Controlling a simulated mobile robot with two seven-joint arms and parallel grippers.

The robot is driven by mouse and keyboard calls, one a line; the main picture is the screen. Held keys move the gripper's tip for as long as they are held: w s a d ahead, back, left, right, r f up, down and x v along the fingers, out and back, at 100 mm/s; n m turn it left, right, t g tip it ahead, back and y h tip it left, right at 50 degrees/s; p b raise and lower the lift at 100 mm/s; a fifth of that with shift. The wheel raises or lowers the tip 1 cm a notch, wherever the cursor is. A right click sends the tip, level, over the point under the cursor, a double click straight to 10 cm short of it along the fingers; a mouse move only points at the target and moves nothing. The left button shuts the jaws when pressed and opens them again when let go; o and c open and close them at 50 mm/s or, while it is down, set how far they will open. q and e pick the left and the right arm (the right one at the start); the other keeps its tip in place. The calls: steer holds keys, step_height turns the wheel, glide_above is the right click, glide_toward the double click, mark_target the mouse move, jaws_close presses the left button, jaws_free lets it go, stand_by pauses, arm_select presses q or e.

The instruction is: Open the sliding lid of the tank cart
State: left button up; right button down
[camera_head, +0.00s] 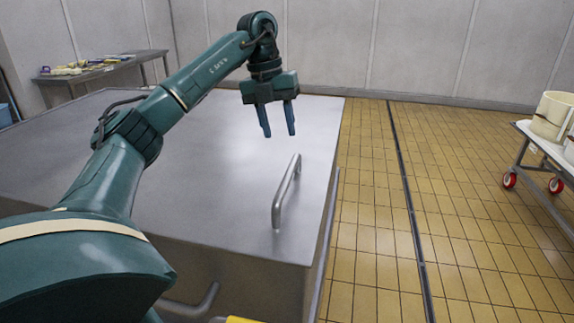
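The tank cart is a large steel box, and its flat grey lid (215,150) covers the top. A curved metal handle (287,192) stands up from the lid near its right edge. My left gripper (279,133) hangs above the lid with its two blue fingers pointing down and apart. It is open and empty, behind the handle in the picture and not touching it. The lid appears closed, with no opening visible. My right gripper is not in view.
A metal side table (104,66) with several small items stands at the back left. A white cart (548,150) with red wheels and cream containers is at the right. The tiled floor (440,210) between is clear. A drain channel (405,185) crosses it.

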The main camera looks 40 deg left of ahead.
mark_target(288, 171)
arm_select(q)
steer(key=f, duration=0.3)
steer(key=d+f, duration=0.1)
steer(key=f, duration=0.2)
steer(key=w+f, duration=0.1)
steer(key=f, duration=0.3)
steer(key=shift+d, duration=0.4)
jaws_close()
